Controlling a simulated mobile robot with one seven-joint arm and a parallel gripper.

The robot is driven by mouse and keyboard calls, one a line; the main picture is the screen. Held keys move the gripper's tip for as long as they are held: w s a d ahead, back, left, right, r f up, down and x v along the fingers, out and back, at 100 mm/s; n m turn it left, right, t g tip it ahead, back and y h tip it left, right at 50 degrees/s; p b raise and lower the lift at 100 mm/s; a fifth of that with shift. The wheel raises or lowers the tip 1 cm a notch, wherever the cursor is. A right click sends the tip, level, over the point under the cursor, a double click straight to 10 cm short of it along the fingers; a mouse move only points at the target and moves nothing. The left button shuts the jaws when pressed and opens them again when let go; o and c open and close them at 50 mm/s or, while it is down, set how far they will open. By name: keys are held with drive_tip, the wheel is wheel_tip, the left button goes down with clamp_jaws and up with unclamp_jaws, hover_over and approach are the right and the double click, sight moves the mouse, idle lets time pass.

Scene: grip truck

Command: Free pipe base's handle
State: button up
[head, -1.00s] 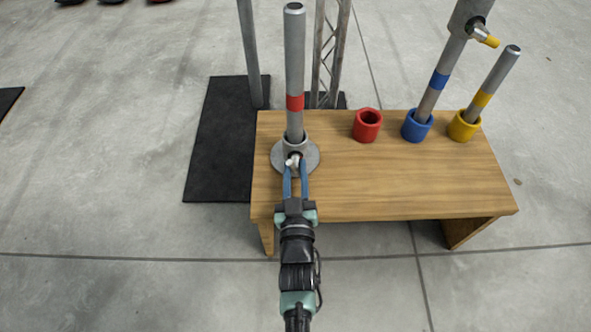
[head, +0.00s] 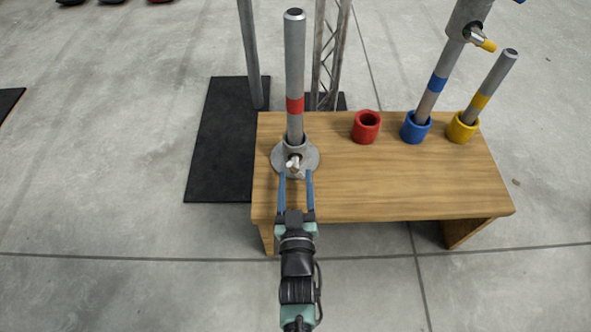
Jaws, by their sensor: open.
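The pipe base (head: 310,158) is a round grey metal disc with a collar at the left end of the wooden table. A grey pipe with a red band (head: 295,70) stands upright in its collar. The base's small handle (head: 293,163) sticks out at the collar's front. My gripper (head: 296,175) is open, its two blue fingers just in front of the handle, one to each side. The fingertips look apart from the handle, with nothing held between them.
Red (head: 366,128), blue (head: 416,128) and yellow (head: 462,128) cups stand along the table's back right. Tilted pipes stand in the blue and yellow cups. The wooden table's (head: 400,185) front right is clear. A black mat (head: 222,140) and metal posts are behind left.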

drive_tip(key=s+p, duration=0.4)
drive_tip(key=s, duration=0.6)
drive_tip(key=shift+s, duration=0.4)
drive_tip(key=shift+c, duration=0.4)
